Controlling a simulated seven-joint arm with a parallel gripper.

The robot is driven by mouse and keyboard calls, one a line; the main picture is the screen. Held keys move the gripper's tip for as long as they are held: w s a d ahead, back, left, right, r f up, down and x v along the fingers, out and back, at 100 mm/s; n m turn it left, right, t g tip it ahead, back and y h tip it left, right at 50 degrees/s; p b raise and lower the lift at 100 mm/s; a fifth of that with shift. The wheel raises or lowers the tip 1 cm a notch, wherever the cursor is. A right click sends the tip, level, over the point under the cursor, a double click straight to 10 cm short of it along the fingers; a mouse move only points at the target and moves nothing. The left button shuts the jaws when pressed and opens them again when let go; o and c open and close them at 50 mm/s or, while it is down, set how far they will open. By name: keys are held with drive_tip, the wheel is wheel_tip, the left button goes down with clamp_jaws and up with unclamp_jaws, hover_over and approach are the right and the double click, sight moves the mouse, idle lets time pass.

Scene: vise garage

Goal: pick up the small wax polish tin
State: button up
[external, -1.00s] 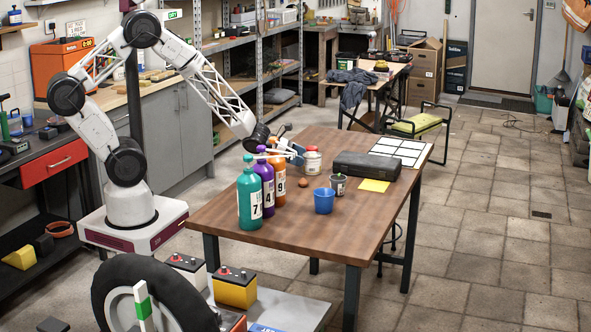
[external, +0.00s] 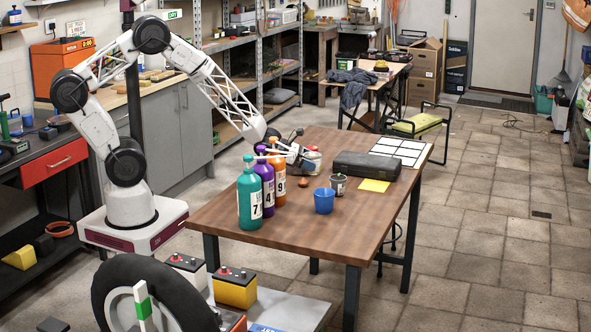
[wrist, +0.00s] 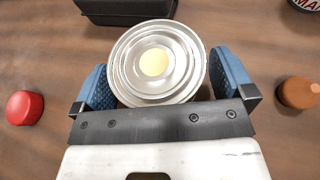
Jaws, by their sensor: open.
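A round metal tin with a ringed silver top and a pale yellow centre (wrist: 154,63) stands upright in the wrist view. I take it as the wax polish tin, though no label on it can be read. My gripper (wrist: 163,68) is open, with one blue finger on each side of the tin. Small gaps seem to show between the fingers and its rim; contact cannot be told. In the external view my gripper (external: 301,159) is low over the table, and the tin (external: 315,157) is partly hidden behind it.
A red cap-like object (wrist: 25,107) lies left and a brown round object (wrist: 297,92) right of the fingers. A dark case (external: 367,165) is just beyond.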

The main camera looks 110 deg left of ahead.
sight(318, 155)
drive_tip(key=shift+c, duration=0.3)
drive_tip(key=c, duration=1)
drive_tip(key=shift+r, duration=0.1)
drive_tip(key=shift+r, duration=0.35)
wheel_tip(318, 155, up, 3)
drive_tip(key=shift+f, duration=0.1)
drive_tip(key=s+d, duration=0.3)
drive_tip(key=s, duration=0.1)
drive_tip(key=s+d+r, duration=0.1)
drive_tip(key=s+d, duration=0.2)
drive_tip(key=s, duration=0.1)
drive_tip(key=s+d, duration=0.4)
drive_tip(key=shift+s+r, duration=0.2)
drive_tip(key=shift+s, duration=0.05)
